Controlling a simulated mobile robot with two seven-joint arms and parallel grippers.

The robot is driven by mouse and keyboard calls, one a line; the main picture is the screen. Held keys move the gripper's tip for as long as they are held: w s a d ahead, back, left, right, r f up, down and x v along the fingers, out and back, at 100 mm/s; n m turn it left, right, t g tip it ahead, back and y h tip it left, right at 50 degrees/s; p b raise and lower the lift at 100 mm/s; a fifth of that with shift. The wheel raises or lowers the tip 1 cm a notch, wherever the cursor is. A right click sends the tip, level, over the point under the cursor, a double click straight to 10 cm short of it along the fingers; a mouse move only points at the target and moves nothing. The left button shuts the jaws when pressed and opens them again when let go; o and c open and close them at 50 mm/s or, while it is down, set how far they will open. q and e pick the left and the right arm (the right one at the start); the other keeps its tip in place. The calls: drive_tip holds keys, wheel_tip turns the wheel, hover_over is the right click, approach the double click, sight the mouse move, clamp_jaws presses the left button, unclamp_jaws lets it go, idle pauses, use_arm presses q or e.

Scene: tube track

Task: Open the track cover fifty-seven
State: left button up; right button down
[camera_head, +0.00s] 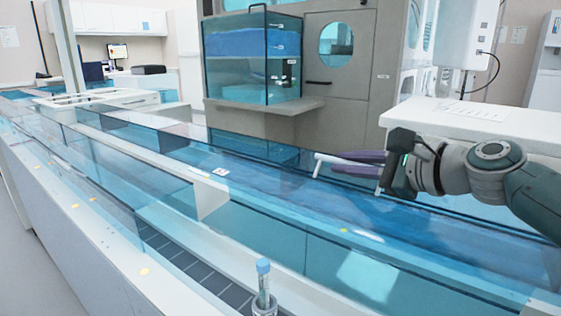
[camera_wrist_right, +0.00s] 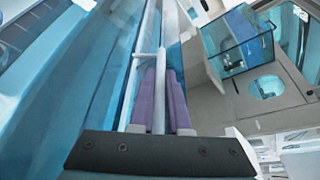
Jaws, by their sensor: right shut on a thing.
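My right gripper (camera_head: 336,162), with purple fingers, reaches in from the right over the track. It is shut on a white handle bar (camera_head: 318,158), which lies between its fingers. In the right wrist view, the gripper (camera_wrist_right: 161,73) has the white handle bar (camera_wrist_right: 158,92) running lengthwise between the two purple fingers. The handle is above a see-through blue track cover (camera_head: 290,187). Whether the cover is raised at all cannot be told. A small white label (camera_head: 221,172) lies on the track to the left; its writing is too small to read. My left gripper is not in view.
A capped tube (camera_head: 263,282) stands upright in a holder at the front. A grey cabinet with a blue glass box (camera_head: 252,65) stands behind the track. A white counter (camera_head: 470,118) is at the back right. The track's left stretch is clear.

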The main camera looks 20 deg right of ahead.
drive_tip(key=shift+w+d+f, duration=0.15)
drive_tip(key=shift+d, duration=0.1)
drive_tip(key=c, duration=0.9)
unclamp_jaws()
drive_tip(key=p+v, duration=0.3)
drive_tip(key=v, duration=0.7)
